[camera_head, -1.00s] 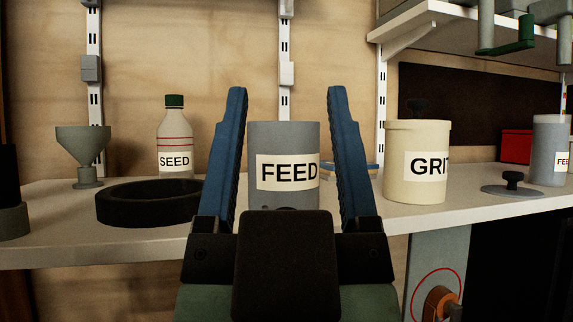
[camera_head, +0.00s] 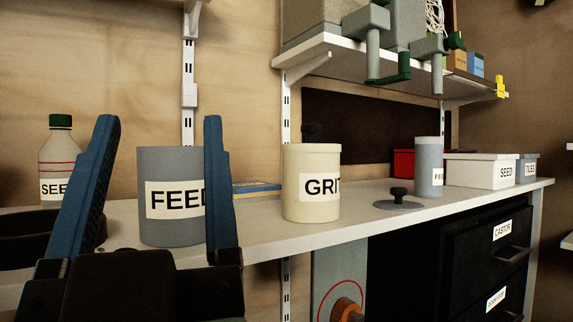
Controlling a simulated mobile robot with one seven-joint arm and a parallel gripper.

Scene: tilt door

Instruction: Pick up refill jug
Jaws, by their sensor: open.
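A grey cylindrical container labelled FEED (camera_head: 165,222) stands upright on the pale shelf (camera_head: 265,245), at left of centre. My gripper (camera_head: 160,122) is open and empty, its two blue fingers upright in the picture. The container shows between the fingers, and the right finger covers the end of its label. I cannot tell how far the fingers are from it. A smaller grey container with a partly visible FEE label (camera_head: 429,165) stands farther right. No label reads refill jug, so I cannot tell for certain which container that is.
A cream GRIT canister (camera_head: 312,205) stands right of the larger grey container. A SEED bottle (camera_head: 60,150) and a black ring-shaped dish (camera_head: 15,222) are at left. A flat lid (camera_head: 398,202), white SEED box (camera_head: 480,170) and overhead bracketed shelf (camera_head: 345,58) are at right.

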